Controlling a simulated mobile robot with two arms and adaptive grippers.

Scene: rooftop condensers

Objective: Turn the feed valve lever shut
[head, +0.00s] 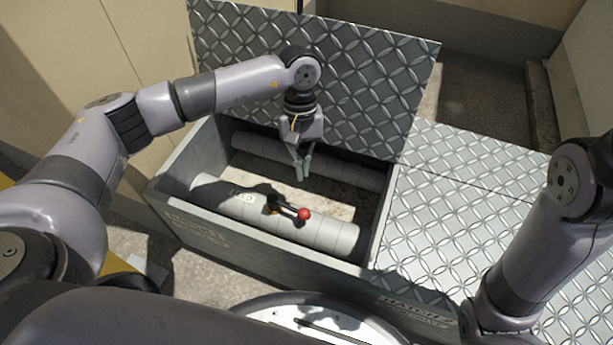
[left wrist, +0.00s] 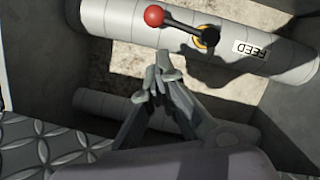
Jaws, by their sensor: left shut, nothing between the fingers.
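The feed valve lever (head: 290,208) is a dark bar with a red ball knob (head: 304,214). It sits on a light grey pipe inside the open hatch box and lies roughly along the pipe. In the left wrist view the lever (left wrist: 182,27), its red knob (left wrist: 154,16) and a label (left wrist: 252,50) reading FEED show at the top. My left gripper (head: 301,178) points down into the box, shut and empty, behind the lever in the head view and apart from it. It also shows in the left wrist view (left wrist: 163,62). The right gripper is not in view.
The raised tread-plate lid (head: 340,75) stands behind the box, close to my left wrist. The box's walls (head: 250,255) enclose the feed pipe (head: 330,234) and a second pipe (head: 345,172). A closed tread-plate cover (head: 440,220) lies to the right.

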